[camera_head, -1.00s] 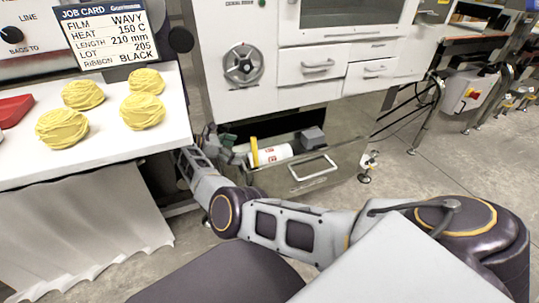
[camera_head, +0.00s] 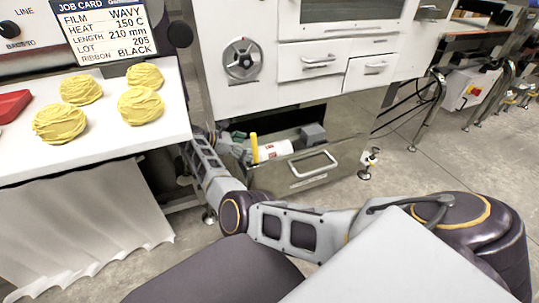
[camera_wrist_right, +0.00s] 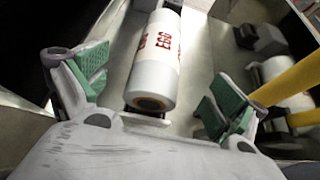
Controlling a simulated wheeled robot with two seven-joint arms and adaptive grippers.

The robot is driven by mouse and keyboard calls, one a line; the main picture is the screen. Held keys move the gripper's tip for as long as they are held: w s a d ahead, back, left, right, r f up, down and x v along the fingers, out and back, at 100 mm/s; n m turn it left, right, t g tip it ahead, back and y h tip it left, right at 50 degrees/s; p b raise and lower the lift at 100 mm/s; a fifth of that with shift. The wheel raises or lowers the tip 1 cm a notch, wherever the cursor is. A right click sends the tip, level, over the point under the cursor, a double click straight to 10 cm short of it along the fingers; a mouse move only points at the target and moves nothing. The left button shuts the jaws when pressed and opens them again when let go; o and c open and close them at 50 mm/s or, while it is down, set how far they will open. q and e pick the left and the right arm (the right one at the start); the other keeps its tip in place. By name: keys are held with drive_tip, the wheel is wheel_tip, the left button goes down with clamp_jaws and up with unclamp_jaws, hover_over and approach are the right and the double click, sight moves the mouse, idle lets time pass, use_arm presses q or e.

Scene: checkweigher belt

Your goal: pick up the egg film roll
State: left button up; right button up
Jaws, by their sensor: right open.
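The egg film roll (camera_wrist_right: 155,55) is a white cylinder with red EGG lettering in the right wrist view, its brown core end toward me. My right gripper (camera_wrist_right: 153,84) is open, with one green-padded finger on each side of the roll's near end, apart from it. In the head view my right gripper (camera_head: 232,142) is small and partly hidden at the open drawer's left end. A white roll with a red mark (camera_head: 276,149) lies in the drawer there; I cannot tell whether it is the egg roll. My left gripper is not in view.
The open drawer (camera_head: 300,176) under the white machine has a metal front with a handle. A yellow bar (camera_wrist_right: 290,82) and another roll (camera_wrist_right: 273,68) are to the right of the egg roll. The white table (camera_head: 90,150) with yellow noodle nests stands at the left.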

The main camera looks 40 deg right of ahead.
sight(262, 148)
drive_tip(key=x, duration=0.3)
drive_tip(key=shift+s+d+f, duration=0.1)
drive_tip(key=shift+d+f, duration=0.05)
drive_tip(key=shift+d, duration=0.25)
drive_tip(key=shift+b+x, duration=1.05)
drive_tip(key=shift+x, duration=1.55)
drive_tip(key=shift+s, duration=0.1)
drive_tip(key=shift+r, duration=0.2)
drive_tip(key=c, duration=1.5)
